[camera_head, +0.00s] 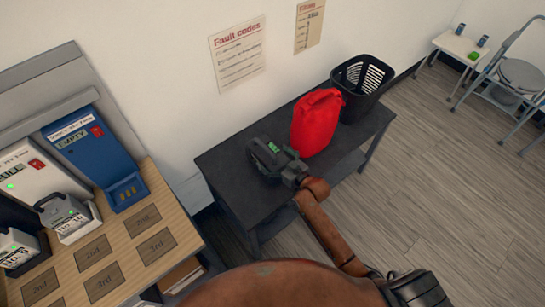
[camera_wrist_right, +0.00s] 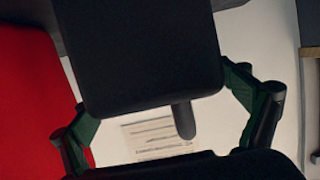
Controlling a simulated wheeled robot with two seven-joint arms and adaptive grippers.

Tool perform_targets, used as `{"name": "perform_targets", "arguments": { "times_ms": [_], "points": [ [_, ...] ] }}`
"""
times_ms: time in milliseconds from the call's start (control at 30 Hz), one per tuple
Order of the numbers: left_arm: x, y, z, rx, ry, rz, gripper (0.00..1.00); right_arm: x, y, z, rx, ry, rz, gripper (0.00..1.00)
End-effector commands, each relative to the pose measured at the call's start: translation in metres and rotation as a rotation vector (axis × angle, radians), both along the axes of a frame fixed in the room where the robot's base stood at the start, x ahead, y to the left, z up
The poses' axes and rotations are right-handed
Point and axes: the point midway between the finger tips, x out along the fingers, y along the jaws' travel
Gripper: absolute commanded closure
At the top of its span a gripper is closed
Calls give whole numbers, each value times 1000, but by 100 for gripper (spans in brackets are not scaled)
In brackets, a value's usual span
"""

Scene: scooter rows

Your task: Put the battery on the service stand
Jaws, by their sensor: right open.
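A dark battery-like block (camera_head: 262,154) is at the left part of the black table (camera_head: 228,180), which may be the service stand. I cannot tell whether it rests on the top or is just above it. My right gripper (camera_head: 284,157) is at the block, its arm reaching in from the lower right. In the right wrist view the black block (camera_wrist_right: 140,50) fills the space between the spread green fingers (camera_wrist_right: 165,110), with gaps beside it. The gripper is open. Grey batteries with handles (camera_head: 65,216) sit in chargers at the left. My left gripper is not in view.
A red jerrycan (camera_head: 316,122) stands right beside the gripper, with a black basket (camera_head: 361,85) behind it. A wooden counter (camera_head: 110,250) with marked squares holds white and blue chargers (camera_head: 97,150).

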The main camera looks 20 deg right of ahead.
Motion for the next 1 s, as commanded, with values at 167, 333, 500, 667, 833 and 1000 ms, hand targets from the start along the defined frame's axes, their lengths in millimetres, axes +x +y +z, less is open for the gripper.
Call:
{"name": "perform_targets", "arguments": {
  "times_ms": [167,333,500,667,833,1000],
  "points": [
    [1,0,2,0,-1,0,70,-5,-2,2,-1,0,-1,7],
    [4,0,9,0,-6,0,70,-29,-11,11,-2,0,0,7],
    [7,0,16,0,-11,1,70,-62,-23,21,-2,0,1,7],
    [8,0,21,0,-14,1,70,-88,-32,29,-2,0,1,7],
    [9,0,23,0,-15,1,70,-104,-38,34,-1,-1,0,7],
    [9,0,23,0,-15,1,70,-108,-39,35,0,0,0,7]
  ]
}}
